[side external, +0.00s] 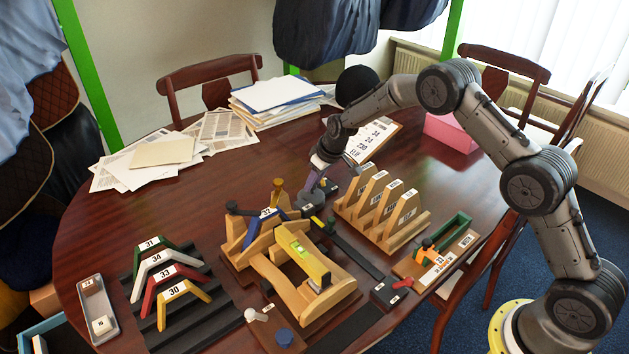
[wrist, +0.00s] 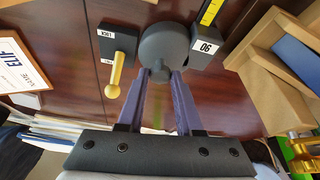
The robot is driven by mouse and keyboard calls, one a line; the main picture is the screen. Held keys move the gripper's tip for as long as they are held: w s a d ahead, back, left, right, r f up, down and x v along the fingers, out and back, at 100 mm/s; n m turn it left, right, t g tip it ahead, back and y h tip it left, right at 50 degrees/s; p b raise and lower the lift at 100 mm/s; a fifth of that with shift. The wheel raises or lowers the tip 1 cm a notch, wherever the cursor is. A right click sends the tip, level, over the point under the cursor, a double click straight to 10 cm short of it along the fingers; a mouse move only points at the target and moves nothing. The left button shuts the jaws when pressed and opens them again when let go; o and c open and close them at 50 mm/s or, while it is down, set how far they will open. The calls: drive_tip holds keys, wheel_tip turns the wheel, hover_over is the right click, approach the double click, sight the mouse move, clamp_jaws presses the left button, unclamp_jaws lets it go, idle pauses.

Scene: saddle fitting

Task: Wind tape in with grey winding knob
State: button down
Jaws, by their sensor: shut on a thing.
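In the wrist view, the grey winding knob (wrist: 168,45) is a round disc with a small grip (wrist: 161,74) on its near side. My gripper (wrist: 164,76) has its purple fingers shut on this grip. A dark block marked 90 (wrist: 207,47) sits against the disc's right side. A yellow tape (wrist: 210,12) with dark marks shows above that block; its far end is out of the wrist view.
A black lock block (wrist: 119,45) with a yellow lever (wrist: 115,76) stands left of the knob. The wooden fixture (side external: 310,300) with a yellow level stands close in front. A slotted wooden rack (side external: 385,205) is to the right. Numbered saddles (side external: 168,273) stand at left.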

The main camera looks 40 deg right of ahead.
drive_tip(key=m, duration=0.2)
drive_tip(key=m+h, duration=0.1)
drive_tip(key=m, duration=0.1)
drive_tip(key=m+h, duration=0.1)
drive_tip(key=shift+a+m, duration=0.3)
drive_tip(key=shift+m, duration=0.1)
drive_tip(key=m+h, duration=0.1)
drive_tip(key=m, duration=0.1)
drive_tip(key=m+g+h, duration=0.1)
drive_tip(key=m, duration=0.2)
drive_tip(key=shift+w+a, duration=0.15)
drive_tip(key=c, duration=0.6)
unclamp_jaws()
drive_tip(key=v, duration=1.3)
drive_tip(key=shift+w+a+r, duration=0.1)
drive_tip(key=shift+r, duration=0.35)
